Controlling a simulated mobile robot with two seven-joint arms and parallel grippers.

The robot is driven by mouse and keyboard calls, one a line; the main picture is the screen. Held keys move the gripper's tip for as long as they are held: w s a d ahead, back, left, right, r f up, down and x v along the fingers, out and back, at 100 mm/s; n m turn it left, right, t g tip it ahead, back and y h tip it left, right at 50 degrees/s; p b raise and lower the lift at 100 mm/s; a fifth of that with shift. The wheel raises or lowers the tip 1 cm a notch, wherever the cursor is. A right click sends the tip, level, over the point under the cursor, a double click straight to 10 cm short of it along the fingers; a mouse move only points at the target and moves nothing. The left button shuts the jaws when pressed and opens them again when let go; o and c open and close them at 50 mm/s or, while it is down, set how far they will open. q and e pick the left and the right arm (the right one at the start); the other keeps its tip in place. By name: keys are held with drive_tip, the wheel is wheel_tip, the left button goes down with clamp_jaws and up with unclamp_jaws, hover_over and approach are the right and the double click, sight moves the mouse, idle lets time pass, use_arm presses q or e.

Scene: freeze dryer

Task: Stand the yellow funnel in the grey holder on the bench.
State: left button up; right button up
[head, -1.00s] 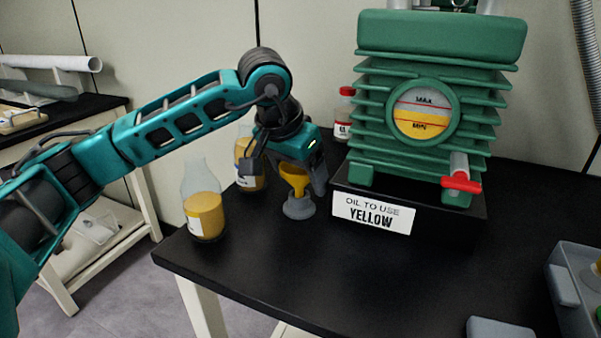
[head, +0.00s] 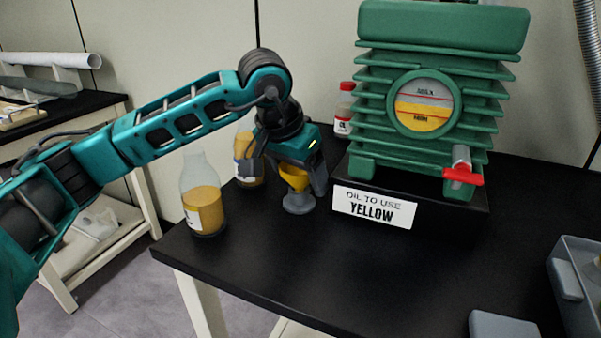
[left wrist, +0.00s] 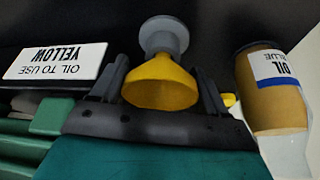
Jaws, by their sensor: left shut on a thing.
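The yellow funnel (head: 296,180) is between the fingers of my left gripper (head: 291,178), which is shut on it. The grey holder (head: 298,203) stands on the black bench right below the funnel. In the left wrist view the funnel (left wrist: 162,84) has its wide mouth toward the camera, and its narrow end meets the round grey holder (left wrist: 164,36). The stem is hidden, and the funnel looks seated in or just over the holder; I cannot tell which. The gripper (left wrist: 163,90) has one finger on each side of the funnel. My right gripper is not in view.
An oil bottle (head: 204,208) stands left of the gripper; another (head: 243,172) is behind it and shows close by in the left wrist view (left wrist: 275,95). The green pump (head: 430,110) with its sign (head: 374,208) is just right.

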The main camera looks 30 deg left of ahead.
use_arm(q)
drive_tip(key=shift+f, duration=0.2)
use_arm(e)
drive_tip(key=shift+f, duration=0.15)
use_arm(q)
drive_tip(key=o, duration=1)
drive_tip(key=shift+s+d, duration=0.1)
drive_tip(key=shift+d, duration=0.1)
drive_tip(key=shift+p+v, duration=0.3)
drive_tip(key=shift+v, duration=0.55)
drive_tip(key=p+v, duration=0.1)
drive_tip(key=v, duration=0.6)
drive_tip(key=p+v, duration=0.1)
drive_tip(key=v, duration=0.3)
drive_tip(key=shift+a+r+p, duration=0.15)
drive_tip(key=shift+a+p, duration=0.15)
drive_tip(key=shift+p, duration=0.05)
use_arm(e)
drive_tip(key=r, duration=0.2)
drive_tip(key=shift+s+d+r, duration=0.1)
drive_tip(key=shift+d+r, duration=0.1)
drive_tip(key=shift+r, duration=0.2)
